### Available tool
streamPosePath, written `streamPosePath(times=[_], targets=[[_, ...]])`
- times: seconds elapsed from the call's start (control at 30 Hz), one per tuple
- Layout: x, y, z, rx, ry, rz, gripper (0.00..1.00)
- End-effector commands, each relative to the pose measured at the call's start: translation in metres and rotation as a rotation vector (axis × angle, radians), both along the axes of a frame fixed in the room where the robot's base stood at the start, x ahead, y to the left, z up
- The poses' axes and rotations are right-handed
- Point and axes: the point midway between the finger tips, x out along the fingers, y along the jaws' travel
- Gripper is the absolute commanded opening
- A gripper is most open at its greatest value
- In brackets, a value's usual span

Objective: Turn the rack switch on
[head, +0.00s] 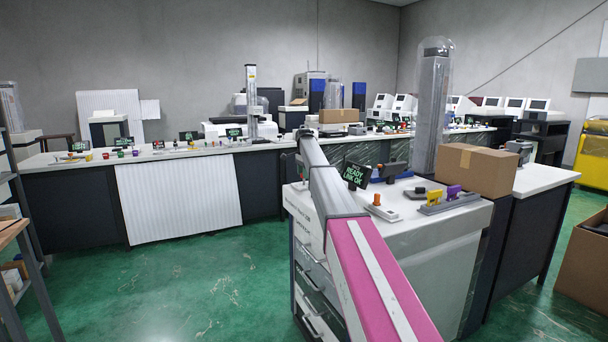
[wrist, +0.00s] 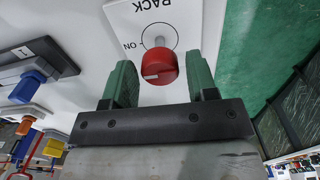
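The rack switch is a red round knob (wrist: 160,67) on a pale stem, set on a white plate (wrist: 120,22) in the wrist view. The plate reads "RACK" and "ON", with a black ring around the stem. A short white mark shows on the knob's lower left side. My gripper (wrist: 161,76) has two green fingers, spread apart on either side of the knob. A gap shows between each finger and the knob, so it holds nothing. In the head view my arm reaches toward the back counter, and I cannot make out the gripper or the switch there.
Blue (wrist: 27,87) and yellow (wrist: 53,147) parts sit left of the switch plate in the wrist view. Green floor (head: 190,285) is clear at left.

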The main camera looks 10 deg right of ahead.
Motion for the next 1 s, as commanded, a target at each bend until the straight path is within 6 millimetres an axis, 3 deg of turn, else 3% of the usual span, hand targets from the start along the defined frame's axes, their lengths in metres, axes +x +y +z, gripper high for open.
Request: streamPosePath(times=[0.33, 0.53, 1.0], targets=[[0.000, 0.000, 0.001, 0.000, 0.000, 0.001, 0.63], [0.001, 0.000, 0.012, 0.000, 0.000, 0.002, 0.63], [0.001, 0.000, 0.092, -0.001, -0.001, 0.001, 0.63]])
